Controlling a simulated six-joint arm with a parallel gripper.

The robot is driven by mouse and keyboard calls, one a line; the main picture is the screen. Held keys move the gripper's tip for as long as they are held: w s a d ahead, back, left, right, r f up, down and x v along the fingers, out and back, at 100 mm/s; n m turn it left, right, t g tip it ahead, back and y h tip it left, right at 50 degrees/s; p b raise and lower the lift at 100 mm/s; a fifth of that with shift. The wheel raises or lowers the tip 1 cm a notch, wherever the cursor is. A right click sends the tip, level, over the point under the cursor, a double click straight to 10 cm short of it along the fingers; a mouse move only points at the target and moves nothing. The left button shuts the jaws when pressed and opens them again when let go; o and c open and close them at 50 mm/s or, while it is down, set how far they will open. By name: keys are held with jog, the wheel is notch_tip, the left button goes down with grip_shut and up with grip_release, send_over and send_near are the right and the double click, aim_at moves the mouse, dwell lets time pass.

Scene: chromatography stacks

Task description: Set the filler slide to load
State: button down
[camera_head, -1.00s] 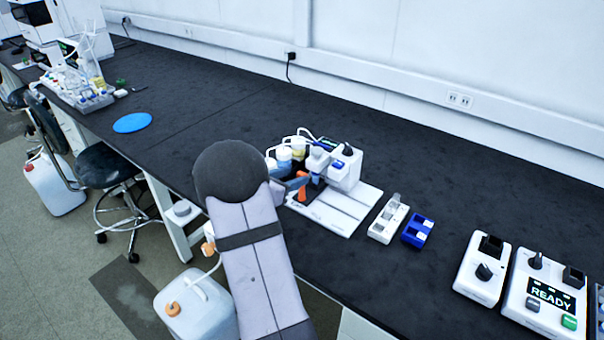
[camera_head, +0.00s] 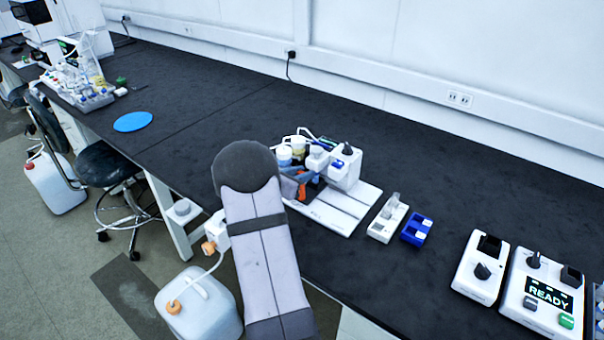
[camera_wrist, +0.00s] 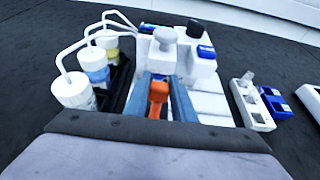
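The filler is a white benchtop unit (camera_head: 346,172) on a white base plate, with a dark knob and a small screen on top. Its orange handle (camera_wrist: 157,96), which I take to be the slide's, stands in front of the unit in the wrist view. My gripper (camera_wrist: 160,88) has one blue-grey finger on each side of this handle. The handle is between the fingers, but I cannot tell whether they press on it. In the head view my arm and fingers hide part of the handle, and slide markings are not readable.
Capped bottles with white tubes (camera_wrist: 74,90) stand close on the left of the filler. A white holder (camera_head: 388,218) and a blue rack (camera_head: 416,230) stand to its right. A control box reading READY (camera_head: 545,295) is farther right. The bench behind is clear.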

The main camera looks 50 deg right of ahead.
jog(key=shift+s+f+b, duration=0.1)
jog(key=shift+s+b, duration=0.35)
jog(key=shift+s, duration=0.1)
jog(key=s+b, duration=0.8)
jog(key=s, duration=0.6)
jog(key=shift+s, duration=0.15)
jog(key=c, duration=1.5)
grip_release()
jog(key=shift+s, duration=0.15)
jog(key=v, duration=0.7)
jog(key=shift+a, duration=0.2)
